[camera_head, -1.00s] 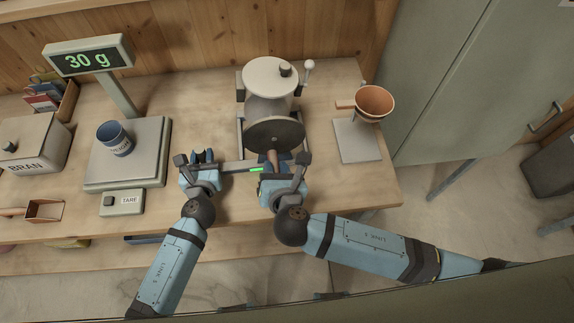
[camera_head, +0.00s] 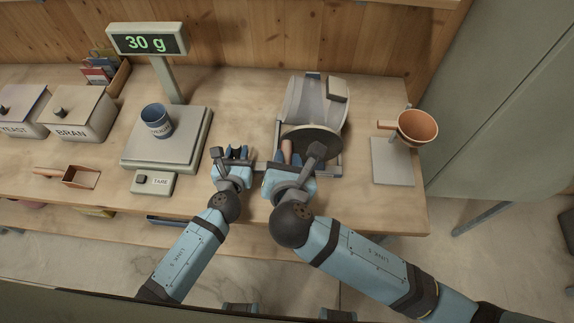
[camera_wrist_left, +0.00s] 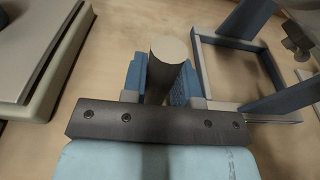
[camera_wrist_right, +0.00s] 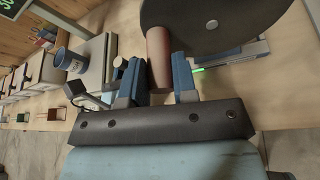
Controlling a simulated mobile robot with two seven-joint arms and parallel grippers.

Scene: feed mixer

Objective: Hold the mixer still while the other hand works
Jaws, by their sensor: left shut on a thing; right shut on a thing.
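The mixer has a grey drum (camera_head: 310,101) with a dark crank wheel (camera_head: 312,140) at its near end, on an open base frame (camera_wrist_left: 200,62). My left gripper (camera_head: 235,154) is shut on an upright grey post (camera_wrist_left: 168,68) left of the frame, joined to it by a bar. My right gripper (camera_head: 290,163) is shut on the brown crank handle (camera_wrist_right: 159,58), which sticks out from the wheel (camera_wrist_right: 212,18). In the head view the handle (camera_head: 287,149) is at the wheel's left side. My right gripper partly hides the wheel and the frame's front.
A scale (camera_head: 165,155) with a blue cup (camera_head: 156,121) stands left of the grippers; its display (camera_head: 147,42) reads 30 g. Bins (camera_head: 80,115) and a scoop (camera_head: 80,177) are further left.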

